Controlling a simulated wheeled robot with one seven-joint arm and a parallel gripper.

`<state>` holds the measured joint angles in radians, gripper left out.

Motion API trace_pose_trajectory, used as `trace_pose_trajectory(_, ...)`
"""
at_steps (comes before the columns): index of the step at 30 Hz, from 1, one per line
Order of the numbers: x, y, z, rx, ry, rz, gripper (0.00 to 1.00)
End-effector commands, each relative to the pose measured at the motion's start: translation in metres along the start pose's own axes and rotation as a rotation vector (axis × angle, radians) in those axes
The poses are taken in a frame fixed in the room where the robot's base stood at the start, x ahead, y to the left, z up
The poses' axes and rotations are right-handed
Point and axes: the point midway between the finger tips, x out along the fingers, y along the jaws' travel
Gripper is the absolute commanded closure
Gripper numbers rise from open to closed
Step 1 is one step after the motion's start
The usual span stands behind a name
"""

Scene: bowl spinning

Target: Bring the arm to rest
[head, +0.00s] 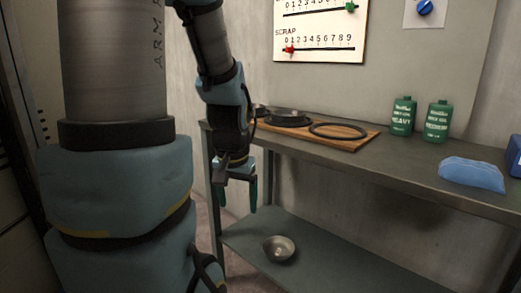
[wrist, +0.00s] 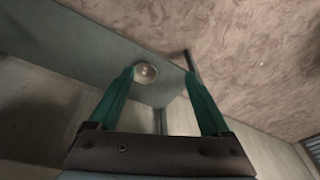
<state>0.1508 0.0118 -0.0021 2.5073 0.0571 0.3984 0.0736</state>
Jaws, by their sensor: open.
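My gripper (head: 240,194) hangs pointing down at the left end of the workbench in the head view, in front of the bench's edge. Its two green fingers are apart with nothing between them. In the wrist view my gripper (wrist: 160,88) is also open and empty. A small metal bowl (head: 279,248) sits on the lower shelf, below and to the right of my gripper and apart from it. The bowl also shows in the wrist view (wrist: 146,73), beyond the fingertips. My arm comes down from the top of the head view.
The grey workbench (head: 330,160) holds a wooden board (head: 350,142) with a black ring (head: 338,131) and a dark round part (head: 287,119). Two green bottles (head: 403,116), a blue bag (head: 471,174) and a blue box (head: 514,156) stand rightward. The lower shelf (head: 330,265) is otherwise mostly clear.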

Motion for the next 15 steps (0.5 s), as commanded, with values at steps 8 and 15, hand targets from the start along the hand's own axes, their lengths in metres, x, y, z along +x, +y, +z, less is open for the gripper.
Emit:
trace_pose_trajectory(8,-0.03,-0.005,0.029,-0.185,-0.088,0.022,0.18)
trace_pose_trajectory(15,-0.088,-0.008,0.015,-0.181,-0.086,0.022,0.18)
